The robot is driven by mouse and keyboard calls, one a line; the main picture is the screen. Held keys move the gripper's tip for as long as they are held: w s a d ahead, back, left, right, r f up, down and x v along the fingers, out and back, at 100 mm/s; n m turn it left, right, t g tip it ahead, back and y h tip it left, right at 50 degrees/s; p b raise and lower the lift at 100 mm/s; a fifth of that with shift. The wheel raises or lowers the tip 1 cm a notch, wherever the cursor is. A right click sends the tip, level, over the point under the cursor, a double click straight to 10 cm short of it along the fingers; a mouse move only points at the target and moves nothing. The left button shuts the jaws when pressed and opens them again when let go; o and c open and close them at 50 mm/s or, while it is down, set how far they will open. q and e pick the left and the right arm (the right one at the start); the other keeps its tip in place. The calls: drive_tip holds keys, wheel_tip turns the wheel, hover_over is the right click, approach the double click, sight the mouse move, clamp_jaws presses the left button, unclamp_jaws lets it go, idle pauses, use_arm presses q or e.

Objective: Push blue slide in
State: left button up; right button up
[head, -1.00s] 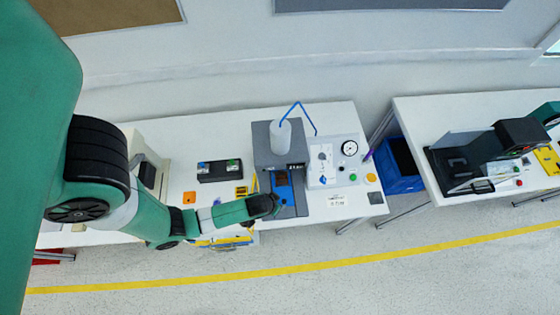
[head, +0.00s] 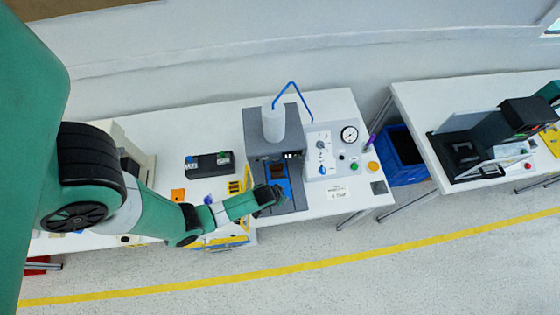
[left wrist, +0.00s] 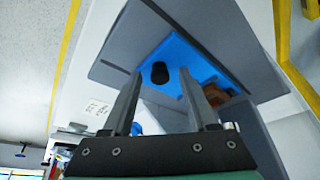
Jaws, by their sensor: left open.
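The blue slide (head: 284,184) is a flat bright blue plate at the front of the grey machine (head: 256,133). It also shows in the left wrist view (left wrist: 200,62), with a round black knob (left wrist: 159,72) standing on it. My left gripper (head: 277,195) is at the front of the slide in the head view and covers part of it. In the left wrist view my left gripper (left wrist: 157,82) is open, its two fingers apart with the knob in line with the gap between them. I cannot tell whether they touch the slide. My right gripper is not in view.
A control panel (head: 325,143) with a gauge (head: 349,135) and buttons stands right of the machine. A black box (head: 208,164) lies to the left on the white table (head: 170,132). A blue bin (head: 402,155) sits between the two tables.

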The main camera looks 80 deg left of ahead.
use_arm(q)
clamp_jaws()
idle(1.3)
